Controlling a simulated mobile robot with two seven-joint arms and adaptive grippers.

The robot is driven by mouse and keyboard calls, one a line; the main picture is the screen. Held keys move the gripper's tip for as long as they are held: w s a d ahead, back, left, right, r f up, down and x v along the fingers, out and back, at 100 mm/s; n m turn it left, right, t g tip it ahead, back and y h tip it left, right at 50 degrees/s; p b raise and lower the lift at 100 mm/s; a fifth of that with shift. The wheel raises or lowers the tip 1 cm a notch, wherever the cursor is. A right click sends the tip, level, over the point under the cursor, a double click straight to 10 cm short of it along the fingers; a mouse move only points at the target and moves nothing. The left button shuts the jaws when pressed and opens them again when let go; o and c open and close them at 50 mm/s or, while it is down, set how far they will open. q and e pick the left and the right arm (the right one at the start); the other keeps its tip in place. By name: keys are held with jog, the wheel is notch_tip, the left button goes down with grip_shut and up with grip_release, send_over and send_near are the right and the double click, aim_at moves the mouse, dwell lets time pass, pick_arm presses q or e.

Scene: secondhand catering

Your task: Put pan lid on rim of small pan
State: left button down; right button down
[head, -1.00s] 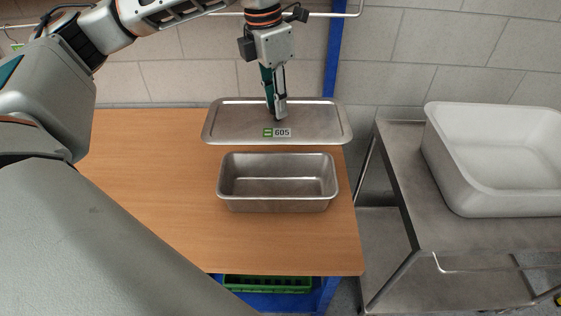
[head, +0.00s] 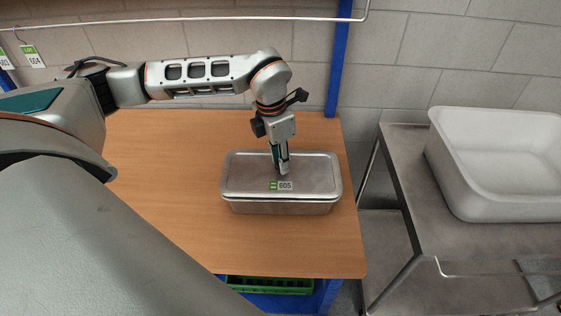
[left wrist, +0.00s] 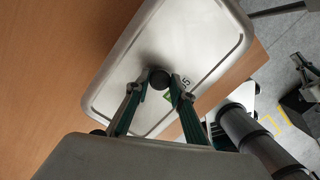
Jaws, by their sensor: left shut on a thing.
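The pan lid (head: 315,172) is a flat grey metal rectangle with a green and white 605 label. In the head view it lies over the small pan (head: 285,207), covering its opening, and its outline closely matches the pan's. Only the pan's front wall shows below it. My left gripper (head: 281,172) points down at the lid's middle and is shut on the lid's dark round knob. The left wrist view shows the lid (left wrist: 205,35) and the knob (left wrist: 159,79) between the fingertips. Whether the lid touches the rim all round cannot be told. My right gripper is not in view.
The wooden table (head: 170,170) is clear to the left of the pan. A metal trolley (head: 400,170) with a large white tub (head: 490,165) stands to the right, across a gap. A green crate (head: 270,285) is below the table's front edge.

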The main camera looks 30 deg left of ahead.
aim_at(276, 166)
pick_arm(q)
jog(key=shift+f, duration=0.6)
jog(key=shift+f, duration=0.1)
jog(key=c, duration=1.8)
grip_release()
jog(key=shift+o, duration=0.2)
notch_tip(276, 166, up, 12)
jog(key=s+b, duration=0.1)
jog(key=shift+s+a, duration=0.15)
jog(key=shift+a, duration=0.2)
